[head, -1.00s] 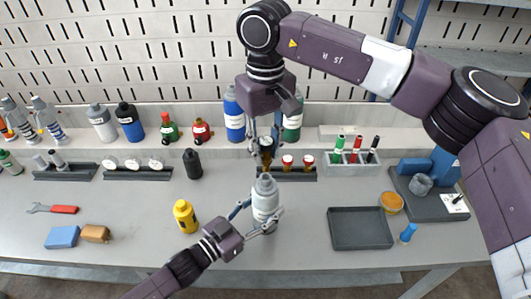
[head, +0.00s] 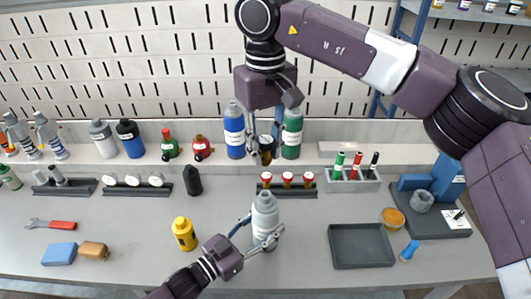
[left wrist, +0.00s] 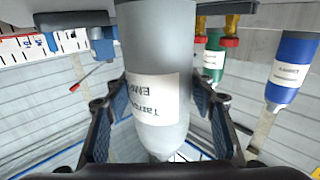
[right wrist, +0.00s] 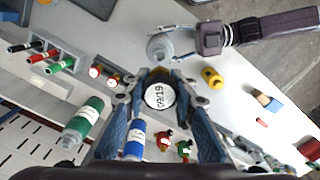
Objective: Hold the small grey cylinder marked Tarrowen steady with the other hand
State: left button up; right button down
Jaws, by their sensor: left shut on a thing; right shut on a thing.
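The grey cylinder marked Tarrowen is a bottle (head: 264,218) with a narrower neck, upright at the middle of the bench. Its white label (left wrist: 153,100) shows upside down and partly readable in the left wrist view. My left gripper (head: 262,231) is shut on its body, one finger on each side. My right gripper (head: 265,140) is behind and above the bottle, apart from it. It is shut on a small dark amber jar (head: 266,156), whose round white marked top (right wrist: 160,96) faces the right wrist camera. Whether the bottle's base touches the bench is hard to tell.
A yellow bottle (head: 184,235) stands left of my left gripper. A rack with red-capped vials (head: 287,181) is behind the grey bottle. Blue (head: 234,135) and green (head: 292,135) bottles stand near my right gripper. An empty dark tray (head: 361,247) lies to the right.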

aim_at(266, 139)
pick_arm(q)
jog(key=o, duration=1.4)
jog(key=v, duration=1.2)
pick_arm(e)
notch_tip(266, 139, up, 5)
jog(key=p, duration=0.4)
jog(key=shift+p, duration=0.3)
pick_arm(q)
notch_tip(266, 139, up, 4)
jog(key=shift+r, duration=0.2)
jog(key=shift+d, duration=0.1)
